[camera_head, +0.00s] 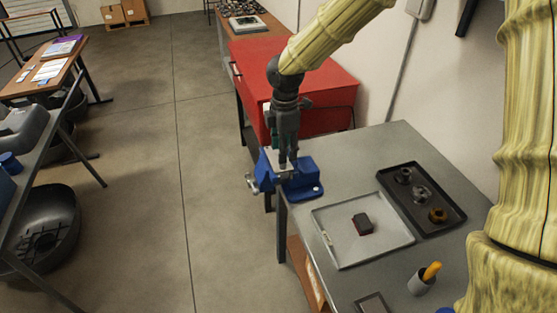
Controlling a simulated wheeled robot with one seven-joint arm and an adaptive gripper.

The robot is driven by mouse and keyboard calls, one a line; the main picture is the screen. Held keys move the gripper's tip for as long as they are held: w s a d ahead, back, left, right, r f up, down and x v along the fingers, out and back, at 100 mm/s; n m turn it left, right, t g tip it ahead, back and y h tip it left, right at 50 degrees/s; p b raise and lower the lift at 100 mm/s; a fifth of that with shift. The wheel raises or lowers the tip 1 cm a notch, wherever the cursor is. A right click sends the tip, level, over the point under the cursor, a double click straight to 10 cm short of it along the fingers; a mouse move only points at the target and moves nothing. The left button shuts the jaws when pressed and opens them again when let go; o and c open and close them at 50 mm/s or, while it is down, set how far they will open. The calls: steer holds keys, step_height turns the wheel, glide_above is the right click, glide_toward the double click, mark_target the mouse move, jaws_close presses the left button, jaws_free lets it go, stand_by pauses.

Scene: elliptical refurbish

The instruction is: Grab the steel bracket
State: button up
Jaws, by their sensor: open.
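My gripper (287,158) points down right over the blue vise (303,181) at the table's left corner. Its fingers are open, and their tips reach down to the vise jaws. A small light-grey metal piece (271,157), which looks like the steel bracket, shows at the vise beside the fingers. The fingers partly hide it, and I cannot tell whether they touch it or whether the vise clamps it.
On the grey table (385,150) are a light tray (341,245) with a dark block (363,224), a black tray (452,199) with round metal parts, and a cup (420,283) with an orange-handled thing. A red cabinet (325,85) stands behind the vise.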

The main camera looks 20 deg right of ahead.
mark_target(283, 170)
steer(key=shift+a+f+p, duration=0.1)
steer(key=shift+f+p, duration=0.75)
steer(key=shift+f, duration=1.4)
steer(key=shift+c, duration=0.4)
jaws_close()
